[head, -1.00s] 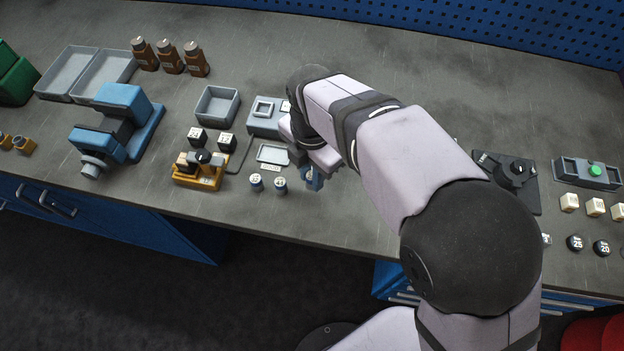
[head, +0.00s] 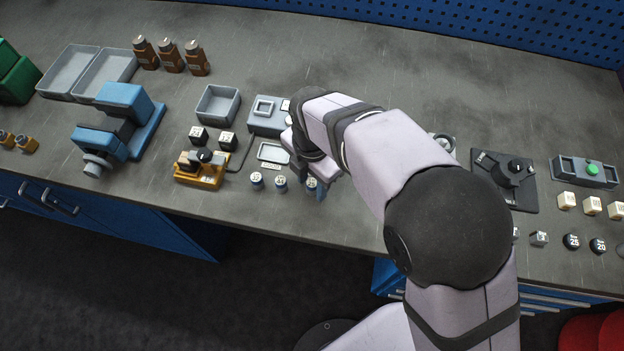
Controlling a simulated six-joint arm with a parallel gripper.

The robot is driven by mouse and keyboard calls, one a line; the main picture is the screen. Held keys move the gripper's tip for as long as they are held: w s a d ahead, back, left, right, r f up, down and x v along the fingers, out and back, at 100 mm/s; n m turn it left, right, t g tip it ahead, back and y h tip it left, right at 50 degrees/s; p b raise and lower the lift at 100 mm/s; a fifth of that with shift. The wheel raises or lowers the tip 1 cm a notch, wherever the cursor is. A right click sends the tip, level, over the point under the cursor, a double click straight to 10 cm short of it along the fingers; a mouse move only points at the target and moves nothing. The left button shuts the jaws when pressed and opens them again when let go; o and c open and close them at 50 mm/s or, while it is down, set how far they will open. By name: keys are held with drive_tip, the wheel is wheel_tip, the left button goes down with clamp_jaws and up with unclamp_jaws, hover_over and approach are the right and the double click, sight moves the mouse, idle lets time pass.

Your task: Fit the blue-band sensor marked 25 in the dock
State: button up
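Three small white-topped sensors with blue bands stand near the bench's front edge: a left one (head: 256,181), a middle one (head: 280,184) and a right one (head: 311,186). Their markings are too small to read surely. My gripper (head: 316,187) points down at the right sensor, its fingers close beside it. My own wrist partly hides the fingers, so I cannot tell whether they are open or gripping. I cannot surely tell which fixture is the dock; a grey block with a raised square frame (head: 264,108) stands behind the sensors.
An orange fixture with a black lever (head: 204,158), black cubes (head: 198,136) and an empty grey bin (head: 217,105) stand left. A pale tray (head: 273,152) lies behind the sensors. A black lever plate (head: 518,170) and a green-button box (head: 592,169) are right.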

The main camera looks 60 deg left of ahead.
sight(312, 183)
wheel_tip(312, 183, up, 12)
drive_tip(key=b, duration=0.2)
drive_tip(key=shift+r, duration=0.2)
idle(0.5)
drive_tip(key=w+d+f+m, duration=0.2)
drive_tip(key=w+d+m, duration=0.7)
drive_tip(key=w+d, duration=0.15)
drive_tip(key=w+d+f+m, duration=0.2)
drive_tip(key=w+d+m, duration=0.7)
drive_tip(key=d, duration=0.3)
drive_tip(key=s+d+f+m, duration=0.2)
drive_tip(key=d+m, duration=0.4)
drive_tip(key=d, duration=0.2)
drive_tip(key=s+d+f+m, duration=0.2)
drive_tip(key=d+m, duration=0.5)
drive_tip(key=d, duration=0.1)
drive_tip(key=s+d+f+m, duration=0.2)
drive_tip(key=d+m, duration=0.5)
drive_tip(key=d, duration=0.1)
drive_tip(key=shift+f, duration=0.35)
